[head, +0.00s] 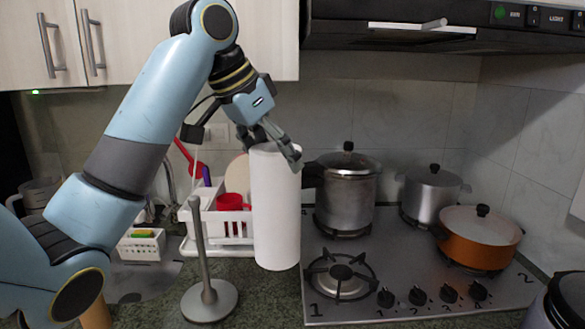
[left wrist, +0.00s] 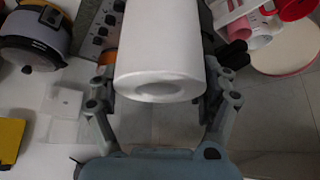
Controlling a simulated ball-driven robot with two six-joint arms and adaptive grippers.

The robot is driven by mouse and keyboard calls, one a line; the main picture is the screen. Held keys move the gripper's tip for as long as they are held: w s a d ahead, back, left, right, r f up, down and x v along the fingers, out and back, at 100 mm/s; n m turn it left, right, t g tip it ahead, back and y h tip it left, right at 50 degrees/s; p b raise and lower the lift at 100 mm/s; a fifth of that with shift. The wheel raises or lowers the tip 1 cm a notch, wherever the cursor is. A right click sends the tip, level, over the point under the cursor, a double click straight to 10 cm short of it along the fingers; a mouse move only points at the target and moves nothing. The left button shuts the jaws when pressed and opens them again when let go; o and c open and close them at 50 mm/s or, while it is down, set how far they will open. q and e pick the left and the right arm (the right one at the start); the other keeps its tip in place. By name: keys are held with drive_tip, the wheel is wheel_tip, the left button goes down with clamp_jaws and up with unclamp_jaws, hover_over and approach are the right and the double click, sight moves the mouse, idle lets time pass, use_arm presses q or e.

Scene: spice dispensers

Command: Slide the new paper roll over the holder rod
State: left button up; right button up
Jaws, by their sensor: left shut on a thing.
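The new paper roll (head: 276,210) is white and hangs upright in my left gripper (head: 274,145) in the head view. My left gripper is shut on the roll near its top end, with a finger on each side. In the left wrist view the roll (left wrist: 160,50) shows its end with the core hole, between the two fingers (left wrist: 162,108). The holder rod (head: 199,245) is a grey metal rod on a round base (head: 209,301), standing on the counter to the left of the roll. The rod leans slightly in the picture and is bare. Roll and rod are apart. My right gripper is not in view.
A white dish rack (head: 214,228) with a red cup stands behind the rod and roll. The stove (head: 400,270) with a tall pot (head: 347,190), a smaller pot (head: 432,192) and an orange pan (head: 478,240) is on the right. Cabinets and a range hood hang above.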

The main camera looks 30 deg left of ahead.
use_arm(q)
drive_tip(key=s+a+r+p, duration=0.2)
drive_tip(key=a+r+p, duration=0.1)
drive_tip(key=a+r, duration=0.5)
drive_tip(key=s+a+r+n+p, duration=0.1)
drive_tip(key=s+a+r+p, duration=0.1)
drive_tip(key=a+r, duration=0.6)
drive_tip(key=shift+p+v, duration=0.75)
drive_tip(key=shift+v, duration=0.1)
drive_tip(key=shift+w+d, duration=0.1)
drive_tip(key=shift+d, duration=0.1)
